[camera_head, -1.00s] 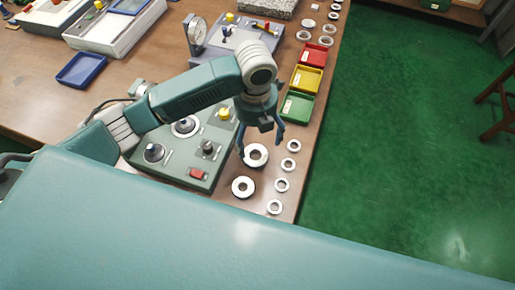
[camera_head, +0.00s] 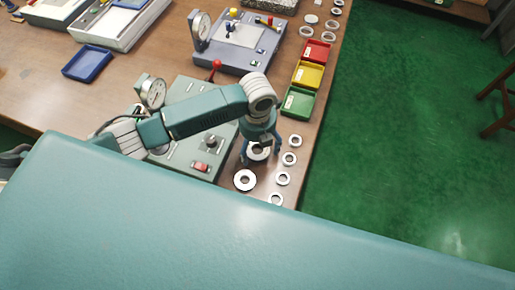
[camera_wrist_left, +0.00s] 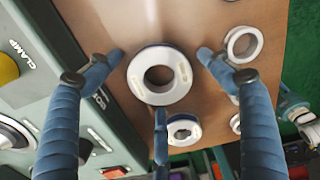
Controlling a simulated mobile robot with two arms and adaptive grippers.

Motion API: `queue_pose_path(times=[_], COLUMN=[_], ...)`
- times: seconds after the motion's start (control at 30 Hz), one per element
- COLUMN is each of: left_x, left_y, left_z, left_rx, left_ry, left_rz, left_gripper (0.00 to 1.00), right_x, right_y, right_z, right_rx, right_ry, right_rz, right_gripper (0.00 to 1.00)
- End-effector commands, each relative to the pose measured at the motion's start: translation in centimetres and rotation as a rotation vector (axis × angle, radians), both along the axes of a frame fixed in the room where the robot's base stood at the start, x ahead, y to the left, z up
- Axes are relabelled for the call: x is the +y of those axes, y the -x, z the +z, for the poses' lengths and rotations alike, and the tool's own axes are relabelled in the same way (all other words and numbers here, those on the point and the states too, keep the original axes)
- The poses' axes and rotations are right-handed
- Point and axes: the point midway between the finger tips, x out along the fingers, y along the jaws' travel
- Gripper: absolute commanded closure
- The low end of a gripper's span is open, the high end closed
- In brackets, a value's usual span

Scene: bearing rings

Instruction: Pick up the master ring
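A large pale ring with a dark bore and a blue outer edge (camera_wrist_left: 160,75) lies flat on the wooden bench; it also shows in the head view (camera_head: 257,150), partly hidden by my gripper. A second large ring (camera_head: 245,180) lies just in front of it, also seen in the wrist view (camera_wrist_left: 184,130). I cannot read which one is marked as master. My left gripper (camera_head: 261,156) is open above the first ring. In the wrist view its fingers (camera_wrist_left: 161,58) stand spread on either side of that ring, with gaps. A third finger is at the ring's lower edge. My right gripper is not in view.
Several small rings (camera_head: 289,158) lie in a column to the right, near the bench edge. A green-grey fixture (camera_head: 180,160) with a dial gauge (camera_head: 153,92) stands close on the left. Green (camera_head: 298,102), yellow (camera_head: 308,74) and red (camera_head: 316,50) trays lie behind.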

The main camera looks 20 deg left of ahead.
Motion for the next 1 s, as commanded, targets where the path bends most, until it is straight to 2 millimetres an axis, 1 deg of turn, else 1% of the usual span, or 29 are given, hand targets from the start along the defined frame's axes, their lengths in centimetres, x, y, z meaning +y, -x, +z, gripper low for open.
queue_pose_path(times=[0.03, 0.1, 0.17, 0.2, 0.27, 0.3, 0.57, 0.73, 0.87, 0.97, 1.0], left_x=[0.0, 0.0, 0.0, 0.0, 0.0, 0.0, 0.0, 0.0, 0.0, -0.1, -0.1], left_y=[0.0, 0.0, 0.0, 0.0, 0.0, 0.0, -0.1, -0.2, -0.3, -0.3, -0.3], left_z=[0.0, 0.0, 0.0, 0.0, 0.0, 0.0, 0.2, 1.0, 2.6, 4.4, 5.4], left_rx=[0.000, 0.000, 0.000, 0.000, 0.001, 0.001, -0.002, -0.003, -0.006, -0.008, -0.009], left_ry=[0.000, 0.000, 0.000, 0.000, 0.000, 0.000, 0.001, 0.002, 0.002, 0.003, 0.004], left_rz=[0.000, 0.000, 0.000, 0.000, 0.000, 0.000, 0.000, 0.000, -0.001, -0.001, -0.002], left_gripper=[0.35, 0.49, 0.61, 0.69, 0.81, 0.89, 0.90, 0.90, 0.90, 0.90, 0.90], right_x=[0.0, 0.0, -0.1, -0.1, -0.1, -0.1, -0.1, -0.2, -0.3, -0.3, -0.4], right_y=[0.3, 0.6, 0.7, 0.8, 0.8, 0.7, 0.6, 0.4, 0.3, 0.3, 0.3], right_z=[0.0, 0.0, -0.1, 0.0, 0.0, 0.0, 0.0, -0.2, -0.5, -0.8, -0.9], right_rx=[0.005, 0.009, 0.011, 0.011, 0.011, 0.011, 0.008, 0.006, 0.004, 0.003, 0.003], right_ry=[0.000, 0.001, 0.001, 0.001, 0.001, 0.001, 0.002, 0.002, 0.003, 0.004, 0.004], right_rz=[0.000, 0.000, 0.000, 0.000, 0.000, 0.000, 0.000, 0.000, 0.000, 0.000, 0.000], right_gripper=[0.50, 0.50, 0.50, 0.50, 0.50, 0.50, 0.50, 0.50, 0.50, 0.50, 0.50])
